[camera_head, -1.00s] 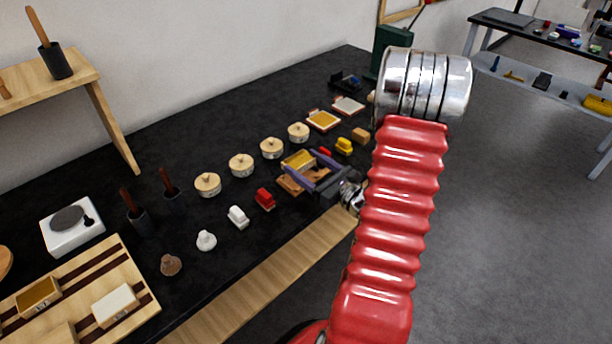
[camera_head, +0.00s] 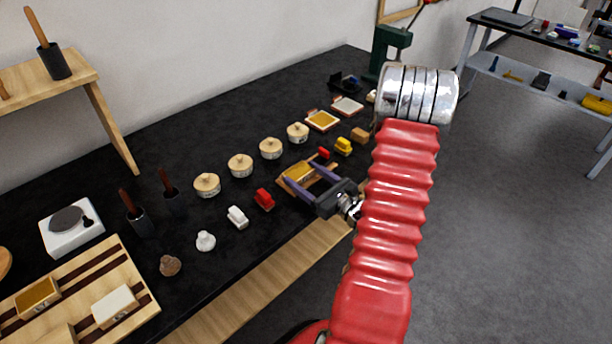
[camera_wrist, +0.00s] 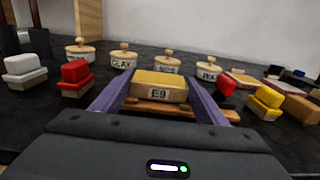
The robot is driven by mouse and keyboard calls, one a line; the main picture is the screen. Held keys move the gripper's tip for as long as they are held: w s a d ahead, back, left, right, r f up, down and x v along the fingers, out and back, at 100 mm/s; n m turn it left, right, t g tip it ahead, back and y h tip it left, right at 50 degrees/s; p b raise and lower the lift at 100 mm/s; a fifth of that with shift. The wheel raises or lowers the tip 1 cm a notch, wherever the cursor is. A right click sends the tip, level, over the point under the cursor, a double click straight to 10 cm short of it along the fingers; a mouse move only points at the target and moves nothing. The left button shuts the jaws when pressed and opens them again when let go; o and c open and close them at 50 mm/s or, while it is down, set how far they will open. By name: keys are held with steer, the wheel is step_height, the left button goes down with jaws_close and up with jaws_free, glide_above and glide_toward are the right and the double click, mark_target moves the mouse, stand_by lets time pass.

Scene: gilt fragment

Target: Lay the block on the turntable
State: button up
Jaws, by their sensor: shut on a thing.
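The block (camera_head: 299,171) has a gold top and pale wooden sides. A dark label shows on its near side in the wrist view (camera_wrist: 160,92). My gripper (camera_head: 312,172) is shut on it, with one purple finger on each side. A flat brown wooden board (camera_wrist: 218,112) shows under and behind the block. I cannot tell whether the block touches it.
Several lidded pots (camera_head: 240,165) stand in a row behind the block. A red block (camera_head: 264,199), a white block (camera_head: 238,217) and a yellow block (camera_head: 343,146) are close by. A striped wooden board (camera_head: 75,275) with blocks lies at the left.

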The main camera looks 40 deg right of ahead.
steer(key=shift+f, duration=0.2)
steer(key=o, duration=1.1)
steer(key=shift+c, duration=0.2)
steer(key=s, duration=1.3)
steer(key=shift+s+d, duration=0.15)
steer(key=shift+s, duration=0.25)
steer(key=shift+r, duration=0.15)
